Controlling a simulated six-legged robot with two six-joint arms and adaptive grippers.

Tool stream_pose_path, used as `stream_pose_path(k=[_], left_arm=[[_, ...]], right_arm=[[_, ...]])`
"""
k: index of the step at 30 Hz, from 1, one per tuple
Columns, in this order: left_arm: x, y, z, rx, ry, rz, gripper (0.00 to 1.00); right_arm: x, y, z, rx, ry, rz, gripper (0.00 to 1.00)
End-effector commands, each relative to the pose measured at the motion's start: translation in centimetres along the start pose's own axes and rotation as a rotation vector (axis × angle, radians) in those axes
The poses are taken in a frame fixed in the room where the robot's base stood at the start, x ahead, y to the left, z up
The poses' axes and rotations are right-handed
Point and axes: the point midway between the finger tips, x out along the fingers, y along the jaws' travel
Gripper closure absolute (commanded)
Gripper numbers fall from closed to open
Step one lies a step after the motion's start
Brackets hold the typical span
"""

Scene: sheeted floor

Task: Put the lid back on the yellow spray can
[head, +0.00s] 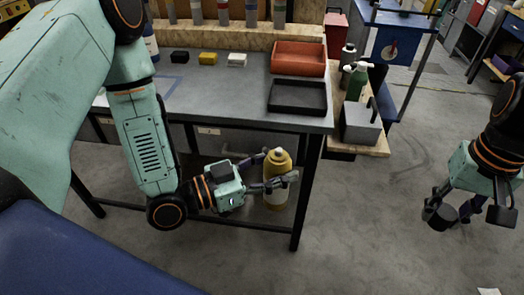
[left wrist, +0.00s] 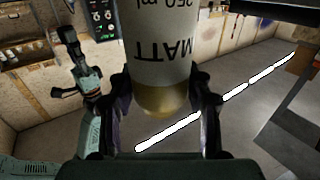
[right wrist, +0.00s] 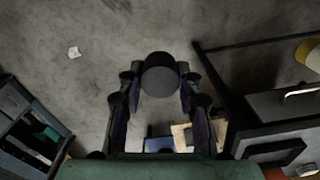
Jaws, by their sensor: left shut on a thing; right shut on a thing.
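The yellow spray can (head: 277,162) is upright in the head view, in front of the workbench's right front leg. My left gripper (head: 279,180) is shut around its body. In the left wrist view the can (left wrist: 160,45) shows a white label with "MATT" and "250 ml", and a yellow end between the fingers. My right gripper (head: 447,212) is at the far right, well apart from the can, shut on a dark round lid (head: 443,218). The lid also shows between the fingertips in the right wrist view (right wrist: 160,75). The can's nozzle is too small to make out.
The workbench (head: 225,95) carries an orange tray (head: 298,60), a black tray (head: 297,97) and small blocks. A lower side shelf holds bottles (head: 357,80) and a grey box (head: 360,122). The floor (head: 370,220) between my grippers is clear.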

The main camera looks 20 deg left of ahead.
Motion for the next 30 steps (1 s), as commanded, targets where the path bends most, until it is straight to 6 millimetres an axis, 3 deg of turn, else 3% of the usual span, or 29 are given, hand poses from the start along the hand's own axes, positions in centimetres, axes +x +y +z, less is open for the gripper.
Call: stream_pose_path(k=[6,12,30], left_arm=[[3.7,2.8,0.7,0.006,0.0,0.242,1.0],[5.8,4.4,1.1,0.003,0.002,0.385,1.0],[6.5,4.9,1.2,-0.001,0.001,0.434,1.0]], right_arm=[[0.0,0.0,0.0,0.0,0.0,0.0,0.75],[0.0,0.0,0.0,0.0,0.0,0.0,0.75],[0.0,0.0,0.0,0.0,0.0,0.0,0.75]])
